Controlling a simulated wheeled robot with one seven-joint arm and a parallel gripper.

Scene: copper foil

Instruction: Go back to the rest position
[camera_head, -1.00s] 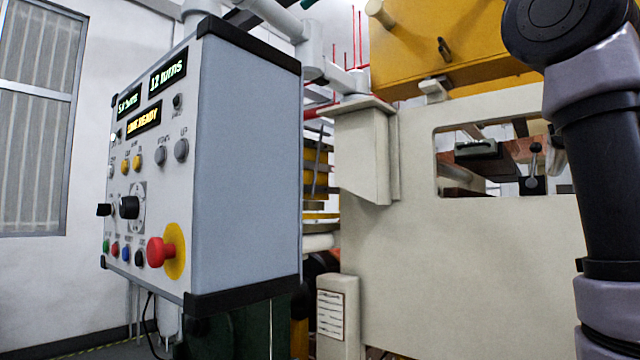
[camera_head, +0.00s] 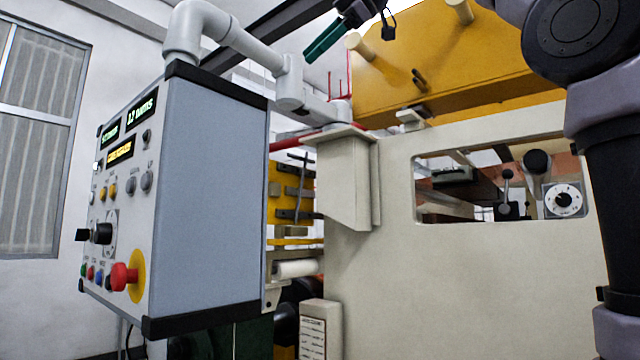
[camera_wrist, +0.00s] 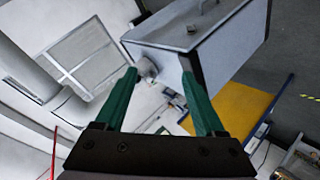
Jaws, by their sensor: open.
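My gripper (camera_wrist: 161,92) shows in the wrist view with two green fingers spread apart and nothing between them. In the head view, part of it shows at the top centre as a green finger (camera_head: 323,40) and dark parts, above the grey pipe arm. The gripper is raised and apart from the machine and the control box. My arm runs down the right edge of the head view.
A grey control box (camera_head: 208,200) with displays, knobs and a red button (camera_head: 123,276) hangs at left from a grey pipe (camera_head: 235,42). A cream machine panel (camera_head: 470,290) with a window stands at right. A yellow housing (camera_head: 470,65) is above it.

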